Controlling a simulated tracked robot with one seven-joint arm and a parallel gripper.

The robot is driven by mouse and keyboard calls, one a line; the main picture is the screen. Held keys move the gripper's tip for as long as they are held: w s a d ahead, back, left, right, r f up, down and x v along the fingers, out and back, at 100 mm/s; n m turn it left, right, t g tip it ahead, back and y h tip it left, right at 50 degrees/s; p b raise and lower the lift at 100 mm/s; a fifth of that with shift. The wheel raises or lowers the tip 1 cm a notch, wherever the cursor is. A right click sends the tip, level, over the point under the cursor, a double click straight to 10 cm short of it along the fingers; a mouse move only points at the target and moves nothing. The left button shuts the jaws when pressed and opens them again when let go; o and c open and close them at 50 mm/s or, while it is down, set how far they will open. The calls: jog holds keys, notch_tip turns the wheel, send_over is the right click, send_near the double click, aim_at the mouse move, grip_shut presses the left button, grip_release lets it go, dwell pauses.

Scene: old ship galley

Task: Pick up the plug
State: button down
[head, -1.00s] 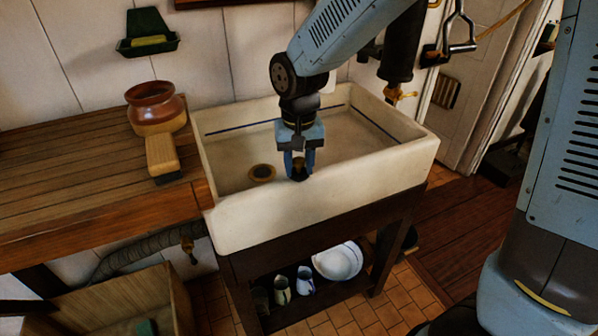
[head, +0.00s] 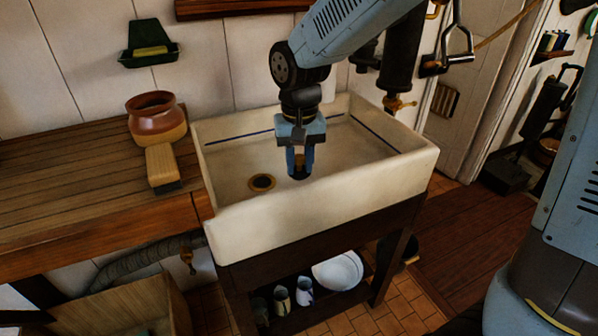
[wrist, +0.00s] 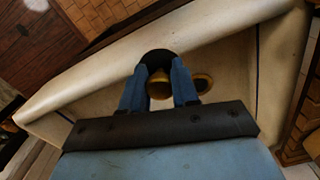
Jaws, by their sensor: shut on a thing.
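The plug (head: 299,173) is a small piece with a black round body and a brass-coloured part. My gripper (head: 300,165) is shut on it, with its two blue fingers on either side. In the wrist view the plug (wrist: 158,58) sits between the fingertips of my gripper (wrist: 159,70). The gripper points down over the cream sink (head: 240,226), near its front wall. The brass-ringed drain (head: 262,182) lies in the basin floor to the left of the gripper. In the wrist view the drain (wrist: 203,83) shows partly behind the right finger.
A wooden counter (head: 80,190) joins the sink's left side, with a brown pot (head: 155,112) and a wooden-backed brush (head: 161,166) on it. A brass tap (head: 399,103) is behind the sink. Jugs (head: 304,288) and a white bowl (head: 338,270) stand on the shelf below.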

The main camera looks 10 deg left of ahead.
jog(key=s+d+r, duration=0.7)
jog(key=s+r, duration=0.2)
jog(key=s, duration=0.2)
jog(key=shift+s+r, duration=0.15)
jog(key=shift+s, duration=0.25)
